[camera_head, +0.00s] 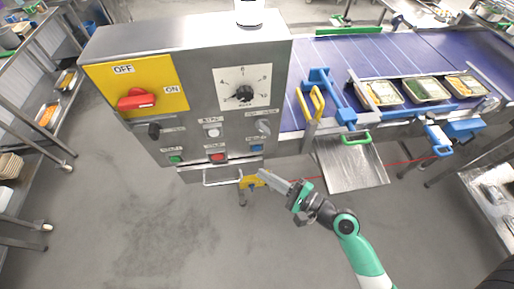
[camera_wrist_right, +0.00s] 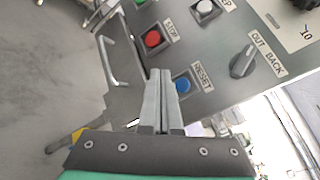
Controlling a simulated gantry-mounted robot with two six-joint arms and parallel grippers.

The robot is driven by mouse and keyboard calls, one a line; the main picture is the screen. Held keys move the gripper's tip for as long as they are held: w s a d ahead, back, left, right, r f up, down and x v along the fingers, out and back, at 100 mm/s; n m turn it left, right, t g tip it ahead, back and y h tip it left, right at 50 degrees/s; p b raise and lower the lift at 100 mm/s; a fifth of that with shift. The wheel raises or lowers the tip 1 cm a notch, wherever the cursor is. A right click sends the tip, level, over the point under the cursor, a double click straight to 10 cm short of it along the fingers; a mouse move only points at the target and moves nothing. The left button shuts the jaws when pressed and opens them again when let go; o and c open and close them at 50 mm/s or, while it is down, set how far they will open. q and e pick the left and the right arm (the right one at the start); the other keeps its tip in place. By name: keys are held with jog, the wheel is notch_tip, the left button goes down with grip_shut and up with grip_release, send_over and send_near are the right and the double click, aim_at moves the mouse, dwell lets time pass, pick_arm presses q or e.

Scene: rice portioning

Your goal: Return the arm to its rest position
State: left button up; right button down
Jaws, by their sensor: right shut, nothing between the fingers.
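My right arm, green and dark grey, comes in from the lower right in the head view. Its gripper (camera_head: 264,175) is in front of the lower part of the steel control box (camera_head: 205,100), below the row of push buttons. The right wrist view shows the two grey fingers (camera_wrist_right: 159,78) pressed together and empty. In that view the fingertips appear beside the blue reset button (camera_wrist_right: 182,85) and below the red stop button (camera_wrist_right: 153,39); whether they touch anything cannot be told. My left gripper is not in view.
The box carries a red rotary switch (camera_head: 136,99), a dial (camera_head: 244,93) and a metal handle (camera_head: 222,181). A blue conveyor (camera_head: 440,50) with several filled trays (camera_head: 428,90) and a steel chute (camera_head: 350,168) stand to the right. The grey floor (camera_head: 130,235) is clear.

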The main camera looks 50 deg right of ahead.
jog(key=shift+a, duration=0.1)
jog(key=w+a+r+n+t+y, duration=0.25)
jog(key=a+r+n, duration=0.2)
jog(key=r, duration=0.75)
jog(key=w+a+r+n+t+y, duration=0.1)
jog(key=w+a+r+n+y, duration=0.3)
jog(key=r, duration=0.8)
jog(key=w+a+r+n+t+y, duration=0.15)
jog(key=r+n, duration=0.45)
jog(key=r, duration=0.6)
jog(key=s+d+r+n+t+h, duration=0.25)
jog(key=r+n+h, duration=0.2)
jog(key=r, duration=0.35)
jog(key=s+d+r+n+t+h, duration=0.1)
jog(key=s+r+n+t+h, duration=0.3)
jog(key=r, duration=0.4)
notch_tip(320, 180, up, 21)
jog(key=n+g+p, duration=0.1)
jog(key=n+p, duration=0.1)
jog(key=p, duration=2)
jog(key=shift+w+r+n, duration=0.2)
jog(key=shift+w+n, duration=0.05)
jog(key=shift+n, duration=0.05)
